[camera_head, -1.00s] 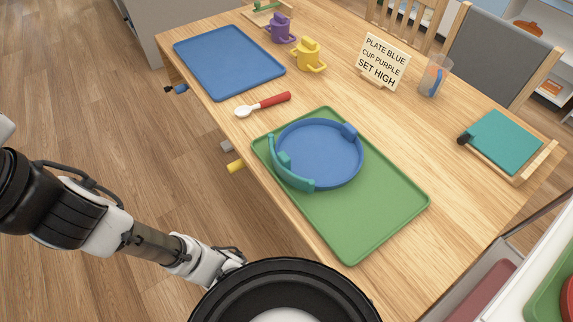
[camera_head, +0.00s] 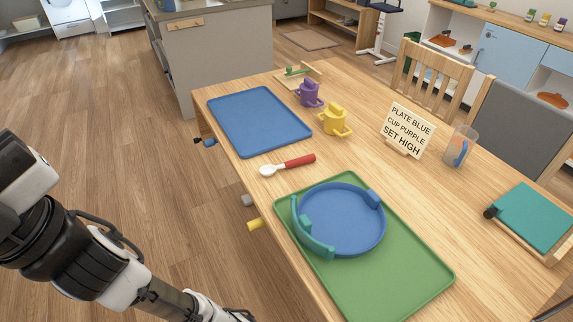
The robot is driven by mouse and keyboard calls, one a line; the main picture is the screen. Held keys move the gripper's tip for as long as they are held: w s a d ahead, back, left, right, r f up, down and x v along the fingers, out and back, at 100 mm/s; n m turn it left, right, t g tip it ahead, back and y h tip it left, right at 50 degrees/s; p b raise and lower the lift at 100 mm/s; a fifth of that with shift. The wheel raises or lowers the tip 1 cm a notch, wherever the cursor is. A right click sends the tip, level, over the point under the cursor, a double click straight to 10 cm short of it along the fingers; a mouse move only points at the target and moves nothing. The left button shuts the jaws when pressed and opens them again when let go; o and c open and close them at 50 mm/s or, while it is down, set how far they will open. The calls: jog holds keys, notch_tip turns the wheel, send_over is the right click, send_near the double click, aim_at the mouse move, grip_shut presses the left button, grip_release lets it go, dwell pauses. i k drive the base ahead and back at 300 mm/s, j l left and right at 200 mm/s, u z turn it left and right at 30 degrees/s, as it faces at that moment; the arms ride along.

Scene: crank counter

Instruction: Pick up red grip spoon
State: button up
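The red grip spoon (camera_head: 289,165) lies on the wooden table between the blue tray and the green tray. Its red handle points right and its white bowl points left, near the table's left edge. My arm (camera_head: 110,262) reaches in from the lower left, below and left of the table. My gripper is outside the picture, past the bottom edge, so its fingers do not show. The spoon lies free, with nothing touching it.
A blue tray (camera_head: 259,121) lies behind the spoon. A green tray (camera_head: 416,266) bears a blue plate (camera_head: 345,222) with a teal piece on its rim. Yellow (camera_head: 334,121) and purple (camera_head: 309,94) cups, a sign (camera_head: 408,130) and a clear tumbler (camera_head: 459,147) stand farther back. Colored knobs jut from the table's left side.

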aim_at(266, 170)
jog(key=j+z, duration=0.25)
jog(key=j, duration=0.6)
jog(key=i+j+z, duration=0.2)
jog(key=j, duration=0.4)
jog(key=j+z, duration=0.2)
jog(key=j, duration=0.35)
